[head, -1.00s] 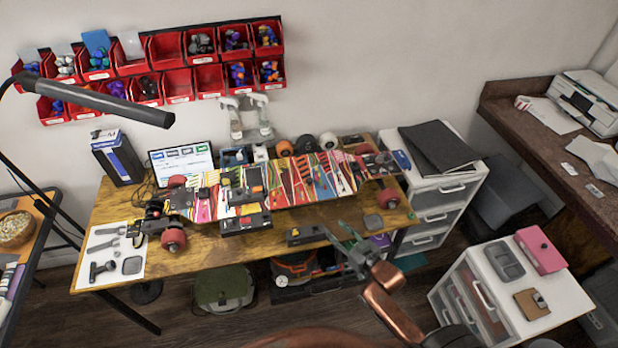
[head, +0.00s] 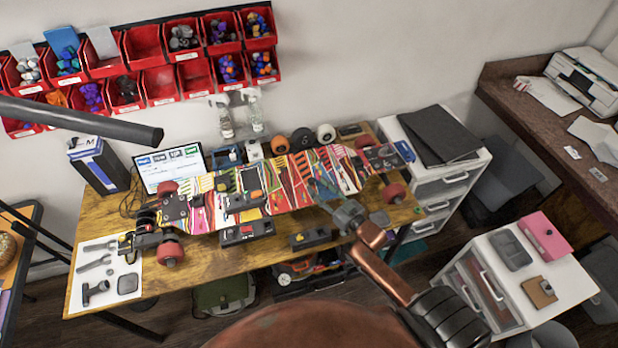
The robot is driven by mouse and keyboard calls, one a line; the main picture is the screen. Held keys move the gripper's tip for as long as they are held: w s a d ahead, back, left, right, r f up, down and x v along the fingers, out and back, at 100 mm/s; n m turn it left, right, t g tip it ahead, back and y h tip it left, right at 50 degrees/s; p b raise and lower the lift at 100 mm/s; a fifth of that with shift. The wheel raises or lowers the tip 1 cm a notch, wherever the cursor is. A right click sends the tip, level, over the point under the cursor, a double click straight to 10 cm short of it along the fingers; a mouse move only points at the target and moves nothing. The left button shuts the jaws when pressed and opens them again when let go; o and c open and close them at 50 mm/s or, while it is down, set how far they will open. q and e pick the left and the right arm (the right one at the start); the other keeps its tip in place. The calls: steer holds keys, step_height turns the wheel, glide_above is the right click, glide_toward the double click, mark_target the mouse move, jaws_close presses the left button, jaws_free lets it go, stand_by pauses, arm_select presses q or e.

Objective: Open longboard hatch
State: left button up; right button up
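The longboard (head: 285,182) lies on the workbench with its colourful striped side up and red wheels at both ends. A dark boxy part (head: 242,200) sits on the board left of its middle; I cannot tell whether this is the hatch or whether it is open.
Dark modules (head: 247,233) lie on the workbench (head: 200,270) in front of the board. Tools lie on a white sheet (head: 104,275) at left. A lamp arm (head: 85,118) crosses the upper left. A laptop (head: 170,167) and spray bottles (head: 253,108) stand behind the board.

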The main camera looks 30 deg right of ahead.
mark_target(313, 182)
steer(key=w, duration=0.4)
steer(key=shift+w+a, duration=0.1)
steer(key=shift+a, duration=0.2)
steer(key=shift+w, duration=0.4)
steer(key=shift+w+a+f, duration=0.1)
steer(key=c, duration=0.7)
jaws_close()
